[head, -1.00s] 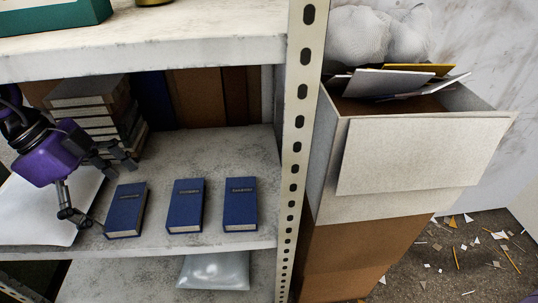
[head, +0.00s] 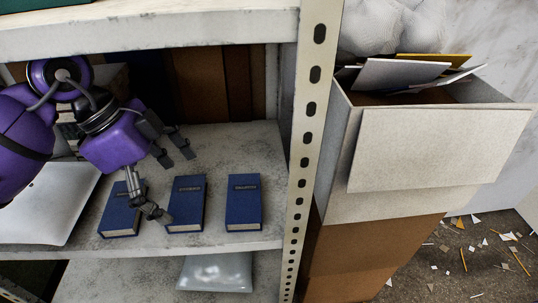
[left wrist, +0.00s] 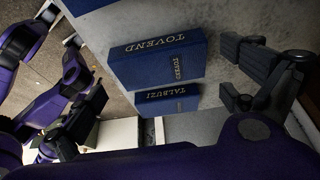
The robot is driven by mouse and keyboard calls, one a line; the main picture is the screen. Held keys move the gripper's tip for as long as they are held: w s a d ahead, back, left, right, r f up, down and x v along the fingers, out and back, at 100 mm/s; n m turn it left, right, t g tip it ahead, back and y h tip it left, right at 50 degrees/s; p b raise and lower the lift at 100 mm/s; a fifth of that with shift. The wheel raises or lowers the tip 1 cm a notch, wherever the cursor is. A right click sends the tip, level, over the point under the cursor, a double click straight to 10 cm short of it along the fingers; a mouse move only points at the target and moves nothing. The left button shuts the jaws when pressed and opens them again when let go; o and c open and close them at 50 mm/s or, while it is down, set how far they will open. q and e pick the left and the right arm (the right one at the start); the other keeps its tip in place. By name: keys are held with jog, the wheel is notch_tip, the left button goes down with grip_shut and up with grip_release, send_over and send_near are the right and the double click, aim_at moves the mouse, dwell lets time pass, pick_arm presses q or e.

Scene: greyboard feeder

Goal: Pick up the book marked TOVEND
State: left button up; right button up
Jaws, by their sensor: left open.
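Three blue books lie flat in a row on the shelf. The TALBUZI book (left wrist: 167,98) matches the right-hand book (head: 243,203). The left-hand book (head: 119,215) is partly covered by a finger; its lettering is hidden. My left gripper (head: 174,183) is open and empty, just above and left of the middle book.
A metal shelf post (head: 305,125) stands right of the books. The upper shelf (head: 200,22) overhangs them. A pale sheet (head: 50,205) lies at left, and brown boards (head: 200,95) stand at the back. A filled box (head: 430,150) is beyond the post.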

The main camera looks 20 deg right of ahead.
aim_at(188, 202)
pick_arm(q)
jog(key=x, duration=0.3)
jog(key=shift+a+b, duration=0.1)
jog(key=shift+b, duration=0.3)
jog(key=shift+c, duration=0.5)
jog(key=c, duration=0.9)
jog(key=shift+r, duration=0.15)
